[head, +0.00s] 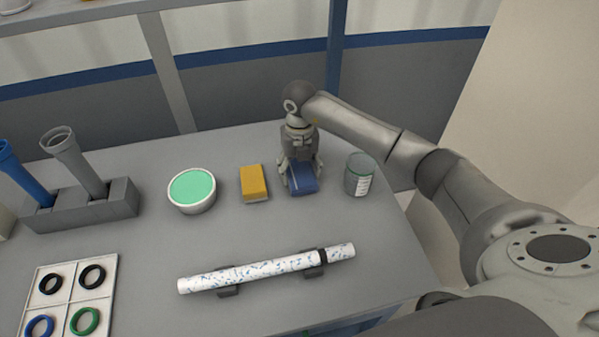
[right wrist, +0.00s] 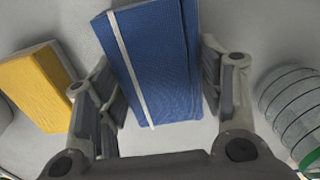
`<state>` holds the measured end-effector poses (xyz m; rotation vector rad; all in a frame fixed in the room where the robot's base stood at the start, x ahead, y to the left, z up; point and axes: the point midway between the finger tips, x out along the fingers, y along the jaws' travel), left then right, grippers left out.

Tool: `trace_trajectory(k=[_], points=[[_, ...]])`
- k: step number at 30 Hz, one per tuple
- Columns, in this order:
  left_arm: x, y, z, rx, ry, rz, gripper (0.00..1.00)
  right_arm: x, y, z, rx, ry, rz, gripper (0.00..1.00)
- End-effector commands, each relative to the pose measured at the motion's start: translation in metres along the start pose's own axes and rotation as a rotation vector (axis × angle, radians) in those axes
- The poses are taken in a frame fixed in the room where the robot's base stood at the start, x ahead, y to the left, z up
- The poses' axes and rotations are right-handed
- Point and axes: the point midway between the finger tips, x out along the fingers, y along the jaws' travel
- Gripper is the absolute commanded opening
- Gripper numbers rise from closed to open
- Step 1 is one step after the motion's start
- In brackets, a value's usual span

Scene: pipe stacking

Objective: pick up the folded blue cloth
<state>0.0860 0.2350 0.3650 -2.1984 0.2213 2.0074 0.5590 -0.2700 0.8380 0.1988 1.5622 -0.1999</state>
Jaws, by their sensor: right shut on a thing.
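The folded blue cloth (head: 302,181) is near the back right of the grey table, between a yellow sponge and a jar. It has a thin white stripe, clear in the right wrist view (right wrist: 155,65). My right gripper (head: 301,179) points down over it from behind and is shut on it, one finger on each side. In the right wrist view the cloth sits between the two fingers (right wrist: 162,95). Whether it touches the table is hard to tell. My left gripper is not in view.
The yellow sponge (head: 253,182) lies close left of the cloth, and a lidded jar (head: 359,176) stands close right. A round tub with green content (head: 192,190) is further left. A speckled white pipe (head: 265,268) rests on holders in front. A grey rack (head: 85,208) holds upright pipes.

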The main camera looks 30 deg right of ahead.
Motion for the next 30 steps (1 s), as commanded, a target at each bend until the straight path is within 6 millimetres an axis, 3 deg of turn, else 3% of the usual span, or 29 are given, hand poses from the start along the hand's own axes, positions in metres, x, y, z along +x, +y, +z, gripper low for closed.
trace_trajectory(k=[5,15,24,30], points=[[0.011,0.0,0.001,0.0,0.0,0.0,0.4,-0.023,0.0,0.001,-0.001,-0.006,0.002,0.38],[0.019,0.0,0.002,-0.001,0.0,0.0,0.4,-0.086,0.028,-0.051,-0.007,-0.004,0.002,0.38],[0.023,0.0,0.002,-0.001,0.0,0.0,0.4,-0.113,0.055,-0.102,-0.004,-0.004,0.001,0.38],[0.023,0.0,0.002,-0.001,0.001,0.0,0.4,-0.121,0.064,-0.119,-0.002,-0.002,0.001,0.38]])
